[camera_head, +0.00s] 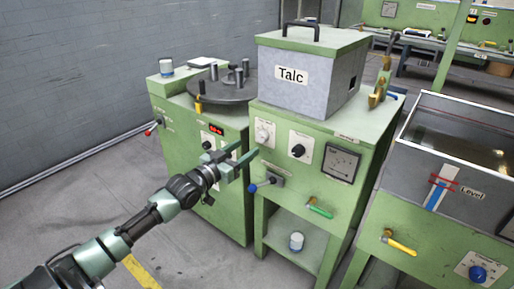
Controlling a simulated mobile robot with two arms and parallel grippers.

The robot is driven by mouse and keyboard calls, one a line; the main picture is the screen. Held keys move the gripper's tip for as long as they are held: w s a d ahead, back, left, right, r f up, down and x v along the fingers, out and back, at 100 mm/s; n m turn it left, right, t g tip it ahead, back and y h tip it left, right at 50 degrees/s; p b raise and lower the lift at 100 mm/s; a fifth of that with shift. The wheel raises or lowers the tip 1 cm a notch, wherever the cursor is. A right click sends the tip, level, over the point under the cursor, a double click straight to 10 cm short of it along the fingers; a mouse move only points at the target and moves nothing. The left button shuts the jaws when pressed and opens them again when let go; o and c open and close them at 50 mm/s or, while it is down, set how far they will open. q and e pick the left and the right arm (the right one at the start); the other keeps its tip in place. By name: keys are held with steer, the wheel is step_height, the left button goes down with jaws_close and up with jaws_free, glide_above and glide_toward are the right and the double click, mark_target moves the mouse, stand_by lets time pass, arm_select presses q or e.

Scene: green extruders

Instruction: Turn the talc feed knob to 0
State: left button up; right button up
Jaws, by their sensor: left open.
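The grey box labelled "Talc" (292,76) sits on top of a green cabinet (345,205). On the cabinet's front are a black knob on a white plate (298,150) and, to its left, a pale round dial on a white plate (264,133). The small markings are too blurred to read, so I cannot tell which is the talc feed knob or its setting. My left gripper (246,152) is open and empty, its fingers pointing right, just left of and below the pale dial in the picture. My right gripper is not in view.
A blue-tipped lever (265,184) sticks out below the dials, near my gripper. A meter (341,163) and a green-handled valve (319,207) are right of it. Another green machine (178,130) stands left, and a tank labelled "Level" (470,190) stands right. Floor is free at left.

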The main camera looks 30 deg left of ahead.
mark_target(260, 138)
arm_select(q)
steer(key=w, duration=0.3)
steer(key=w+b, duration=0.1)
steer(key=w, duration=0.1)
steer(key=shift+w+d, duration=0.25)
steer(key=shift+w, duration=0.85)
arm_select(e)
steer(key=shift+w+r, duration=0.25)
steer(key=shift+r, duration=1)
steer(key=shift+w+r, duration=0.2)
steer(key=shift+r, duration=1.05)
arm_select(q)
jaws_close()
